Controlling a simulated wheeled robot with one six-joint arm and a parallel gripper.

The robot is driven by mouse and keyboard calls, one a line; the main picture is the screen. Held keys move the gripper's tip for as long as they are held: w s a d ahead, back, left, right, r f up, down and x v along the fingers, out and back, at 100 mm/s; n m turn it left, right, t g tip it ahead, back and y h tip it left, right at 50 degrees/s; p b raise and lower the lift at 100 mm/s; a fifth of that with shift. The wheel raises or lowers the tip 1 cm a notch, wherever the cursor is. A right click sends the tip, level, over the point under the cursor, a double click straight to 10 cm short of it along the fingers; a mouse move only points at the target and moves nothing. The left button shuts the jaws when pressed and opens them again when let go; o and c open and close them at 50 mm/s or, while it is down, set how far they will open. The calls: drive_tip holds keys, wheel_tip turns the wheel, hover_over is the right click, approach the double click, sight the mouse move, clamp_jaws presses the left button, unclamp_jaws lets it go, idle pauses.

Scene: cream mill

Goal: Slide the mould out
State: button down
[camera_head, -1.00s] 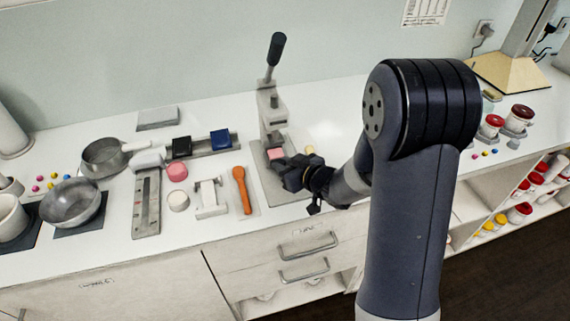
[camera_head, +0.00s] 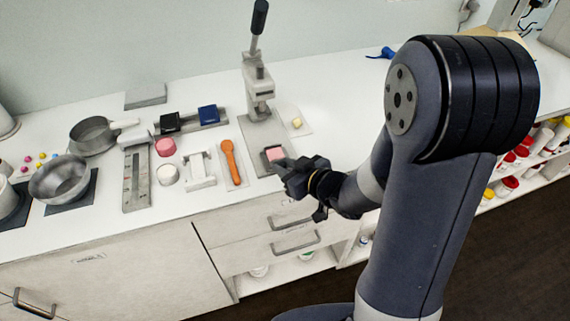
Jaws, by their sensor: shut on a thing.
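The mould (camera_head: 274,153) is a small grey block with a pink top. It sits at the front part of the grey base plate (camera_head: 258,130) of a lever press (camera_head: 257,85). It stands clear of the press head, in front of it. My gripper (camera_head: 284,167) comes in from the right and is shut on the mould's near side. The fingertips are small and dark here, so their exact contact is hard to see. The press's black-handled lever (camera_head: 260,16) points up.
A small yellowish piece (camera_head: 296,122) lies on a pale sheet to the right. Pans and pots stand further left. The counter's front edge is close below my gripper.

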drive_tip(key=c, duration=1.5)
unclamp_jaws()
drive_tip(key=shift+s, duration=0.2)
drive_tip(key=shift+c, duration=0.2)
drive_tip(key=p+v, duration=0.1)
drive_tip(key=v, duration=0.9)
drive_tip(key=shift+s+d+r+p, duration=0.2)
drive_tip(key=shift+s+d+p, duration=0.05)
drive_tip(key=shift+d+p, duration=0.1)
drive_tip(key=shift+a, duration=0.1)
drive_tip(key=b+x, duration=0.1)
drive_tip(key=x, duration=0.9)
drive_tip(key=shift+f+b, duration=0.1)
drive_tip(key=shift+b, duration=0.25)
drive_tip(key=shift+w+a+f, duration=0.15)
drive_tip(key=shift+w+a, duration=0.1)
drive_tip(key=shift+w, duration=0.15)
